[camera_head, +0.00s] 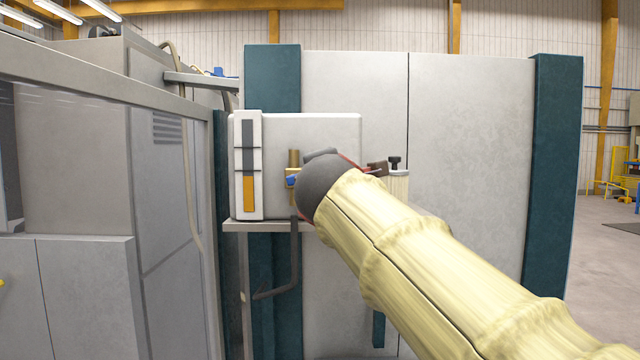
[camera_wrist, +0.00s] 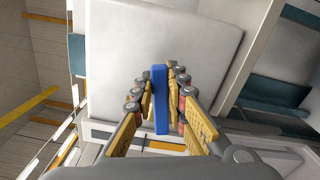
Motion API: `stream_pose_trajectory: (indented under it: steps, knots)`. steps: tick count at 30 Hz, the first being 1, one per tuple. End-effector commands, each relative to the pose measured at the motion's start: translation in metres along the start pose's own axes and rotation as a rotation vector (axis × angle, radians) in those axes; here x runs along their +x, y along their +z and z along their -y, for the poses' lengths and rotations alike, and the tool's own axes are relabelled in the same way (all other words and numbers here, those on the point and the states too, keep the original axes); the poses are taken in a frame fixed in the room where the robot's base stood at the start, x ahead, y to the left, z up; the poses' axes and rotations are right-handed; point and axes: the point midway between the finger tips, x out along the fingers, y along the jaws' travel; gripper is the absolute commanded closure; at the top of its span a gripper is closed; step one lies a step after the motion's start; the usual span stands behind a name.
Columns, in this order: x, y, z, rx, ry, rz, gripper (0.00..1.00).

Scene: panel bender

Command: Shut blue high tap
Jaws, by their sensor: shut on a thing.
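The blue tap handle (camera_wrist: 160,105) is a long flat blue lever seen between my fingers in the wrist view. In the head view a small blue part (camera_head: 291,181) of it shows on the brass tap body (camera_head: 293,160), just left of my dark wrist. My gripper (camera_wrist: 158,80) is shut on the blue handle, with a yellow-padded finger on each side of it. In the head view my padded arm and wrist hide the gripper and most of the handle.
A white box (camera_head: 325,130) with an orange and grey gauge strip (camera_head: 248,165) stands behind the tap on a grey shelf. A bent dark pipe (camera_head: 294,260) hangs below the tap. A black knob (camera_head: 395,162) is right of my wrist. Grey machine panels stand at left.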

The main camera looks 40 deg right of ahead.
Motion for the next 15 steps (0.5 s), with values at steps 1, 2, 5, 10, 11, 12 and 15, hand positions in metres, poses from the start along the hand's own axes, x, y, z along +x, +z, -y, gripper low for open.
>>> stream_pose_trajectory:
  steps: [1, 2, 5, 10, 11, 12, 15]
  knots:
    - [0.0, -0.001, 0.007, 0.036, 0.0, 0.001, 1.0]
    - [0.0, -0.001, 0.009, 0.056, 0.0, 0.001, 1.0]
    - [0.0, -0.001, 0.012, 0.121, 0.0, 0.001, 1.0]
    - [0.0, -0.002, 0.016, 0.204, -0.001, 0.001, 1.0]
    - [0.0, -0.002, 0.017, 0.214, -0.001, 0.001, 1.0]
    - [0.0, -0.002, 0.017, 0.228, -0.001, 0.001, 1.0]
    - [0.0, -0.003, 0.018, 0.252, -0.001, 0.0, 1.0]
